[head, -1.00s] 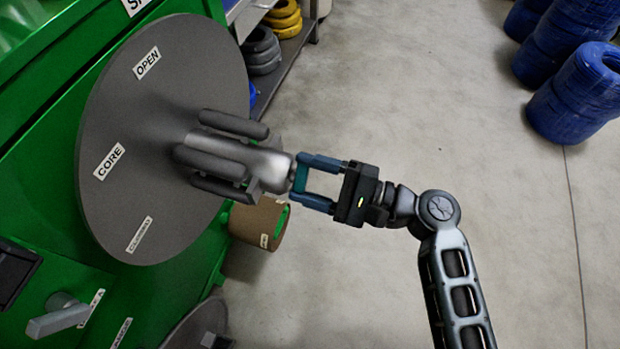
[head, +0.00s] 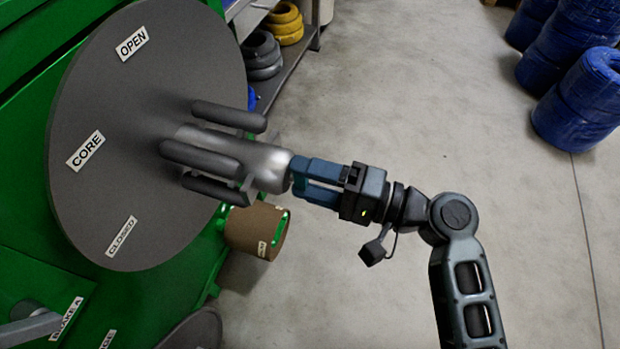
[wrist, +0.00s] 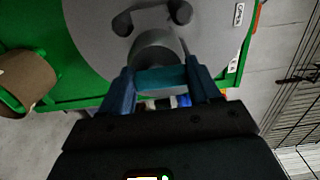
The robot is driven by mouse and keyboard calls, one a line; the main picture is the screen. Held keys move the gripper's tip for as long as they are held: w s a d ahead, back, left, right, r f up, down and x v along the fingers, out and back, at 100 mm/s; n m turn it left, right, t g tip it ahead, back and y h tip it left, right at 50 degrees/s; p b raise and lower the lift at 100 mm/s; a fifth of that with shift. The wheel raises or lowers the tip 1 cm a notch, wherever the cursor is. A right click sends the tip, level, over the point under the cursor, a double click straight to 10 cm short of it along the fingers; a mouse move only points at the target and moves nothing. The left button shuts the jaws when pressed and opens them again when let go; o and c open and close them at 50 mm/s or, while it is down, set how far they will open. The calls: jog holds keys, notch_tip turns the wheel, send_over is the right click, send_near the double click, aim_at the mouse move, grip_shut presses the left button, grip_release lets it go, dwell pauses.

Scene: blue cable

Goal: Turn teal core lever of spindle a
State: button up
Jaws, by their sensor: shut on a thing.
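The teal core lever (wrist: 161,79) sits at the end of the grey spindle (head: 262,166), which sticks out from a large grey disc (head: 160,95) on the green machine. My gripper (head: 305,179) is shut on the lever, with one blue finger on each side of it in the wrist view (wrist: 162,88). In the head view the fingers mostly hide the lever. The disc carries the labels OPEN (head: 132,44), CORE (head: 85,151) and CLOSED (head: 122,236). Several dark rounded bars (head: 228,116) surround the spindle.
A brown spool (head: 254,230) is below the spindle. A grey handle by the BRAKE A label (head: 66,318) is at lower left. A shelf with yellow coils (head: 284,22) stands behind, and blue coils (head: 580,105) stand at right. The floor between is clear.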

jog(key=shift+f, duration=0.1)
dwell(0.3)
jog(key=o, duration=1.1)
jog(key=shift+c, duration=0.2)
jog(key=v, duration=0.8)
jog(key=shift+p, duration=0.4)
